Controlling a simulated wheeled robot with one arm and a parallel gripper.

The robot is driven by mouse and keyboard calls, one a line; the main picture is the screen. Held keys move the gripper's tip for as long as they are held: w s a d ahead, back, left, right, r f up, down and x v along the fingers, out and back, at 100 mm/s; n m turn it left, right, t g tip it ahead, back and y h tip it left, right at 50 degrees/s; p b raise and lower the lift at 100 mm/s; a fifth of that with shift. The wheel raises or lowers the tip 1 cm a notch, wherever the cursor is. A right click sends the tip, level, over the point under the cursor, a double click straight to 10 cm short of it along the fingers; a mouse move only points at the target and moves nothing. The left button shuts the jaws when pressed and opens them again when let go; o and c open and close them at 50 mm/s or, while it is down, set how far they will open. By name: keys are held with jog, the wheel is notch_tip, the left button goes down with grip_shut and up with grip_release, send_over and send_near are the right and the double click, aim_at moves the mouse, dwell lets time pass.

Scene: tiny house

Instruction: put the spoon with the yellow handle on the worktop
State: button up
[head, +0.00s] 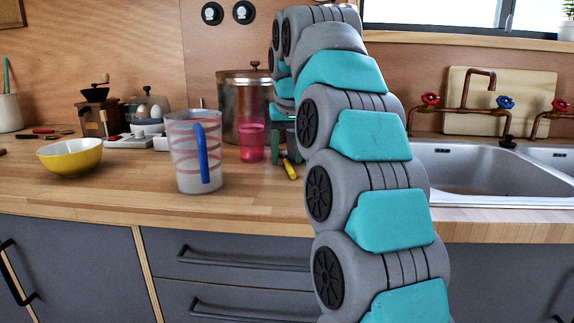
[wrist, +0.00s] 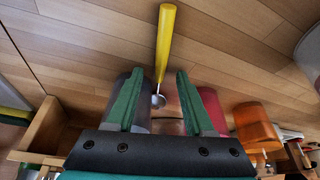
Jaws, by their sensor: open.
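The spoon with the yellow handle (wrist: 167,40) appears to lie on the wooden worktop (wrist: 90,40) in the wrist view. Its metal bowl (wrist: 158,100) shows between the green fingers of my gripper (wrist: 160,73). The fingers are apart, one on each side of the spoon's neck, with gaps on both sides. In the head view the yellow handle (head: 290,169) shows on the worktop (head: 250,203), just left of my arm. My gripper (head: 284,150) is partly hidden there behind my arm. Whether the fingertips touch the worktop I cannot tell.
A pink cup (head: 251,142) and a jug with a blue handle (head: 187,150) stand left of the spoon, with a metal pot (head: 245,95) behind. A yellow bowl (head: 70,158) is farther left. An orange cup (wrist: 257,127) shows in the wrist view. The sink (head: 480,172) is right.

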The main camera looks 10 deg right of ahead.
jog(key=shift+f, duration=0.1)
grip_shut()
dwell(0.5)
